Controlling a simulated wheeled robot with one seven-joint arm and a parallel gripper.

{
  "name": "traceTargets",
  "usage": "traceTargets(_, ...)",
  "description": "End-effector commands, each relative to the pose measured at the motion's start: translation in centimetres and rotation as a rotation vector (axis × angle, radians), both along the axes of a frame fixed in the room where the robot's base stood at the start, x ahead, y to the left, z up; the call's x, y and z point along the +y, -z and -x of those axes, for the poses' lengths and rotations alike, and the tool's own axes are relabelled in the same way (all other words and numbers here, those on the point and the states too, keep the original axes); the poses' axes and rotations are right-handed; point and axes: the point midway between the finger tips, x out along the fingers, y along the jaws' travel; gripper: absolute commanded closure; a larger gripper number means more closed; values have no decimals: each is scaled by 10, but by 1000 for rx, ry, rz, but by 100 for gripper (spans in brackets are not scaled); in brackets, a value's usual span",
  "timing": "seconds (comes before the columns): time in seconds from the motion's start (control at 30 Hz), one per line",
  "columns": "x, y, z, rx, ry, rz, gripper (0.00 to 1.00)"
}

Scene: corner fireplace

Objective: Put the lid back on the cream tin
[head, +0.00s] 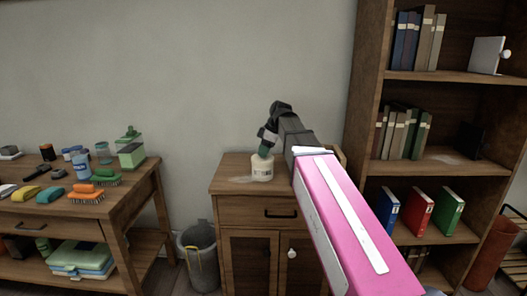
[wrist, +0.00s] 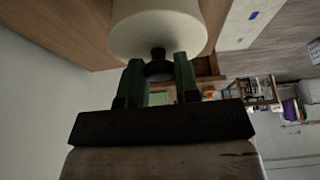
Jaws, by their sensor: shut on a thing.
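The cream tin (head: 262,173), with dark lettering on its front, stands upright on top of the wooden cabinet (head: 232,180). My gripper (head: 265,152) reaches down to the top of the tin with its green fingers. In the wrist view, the green fingers (wrist: 160,72) are closed around the dark knob (wrist: 158,53) of the cream lid (wrist: 158,38). The lid is at or just over the tin's top. The seam between them is not clear, so I cannot tell whether it is fully seated.
A wooden table (head: 130,200) with brushes, bottles and a green-and-white box (head: 131,150) is at left. A waste bin (head: 199,255) stands between table and cabinet. A tall bookshelf (head: 366,120) rises close on the right. The cabinet top left of the tin is mostly bare.

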Motion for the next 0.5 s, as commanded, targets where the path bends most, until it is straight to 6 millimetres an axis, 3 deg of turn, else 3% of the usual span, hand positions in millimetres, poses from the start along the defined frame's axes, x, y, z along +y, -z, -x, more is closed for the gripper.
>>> traceTargets(0.3, 0, 0, 0, 0, 0, 0, 93)
traceTargets(0.33, 0, 0, 0, 0, 0, 0, 64)
traceTargets(0.4, 0, 0, 0, 0, 0, 0, 41)
traceTargets(0.5, 0, 0, 0, 0, 0, 0, 41)
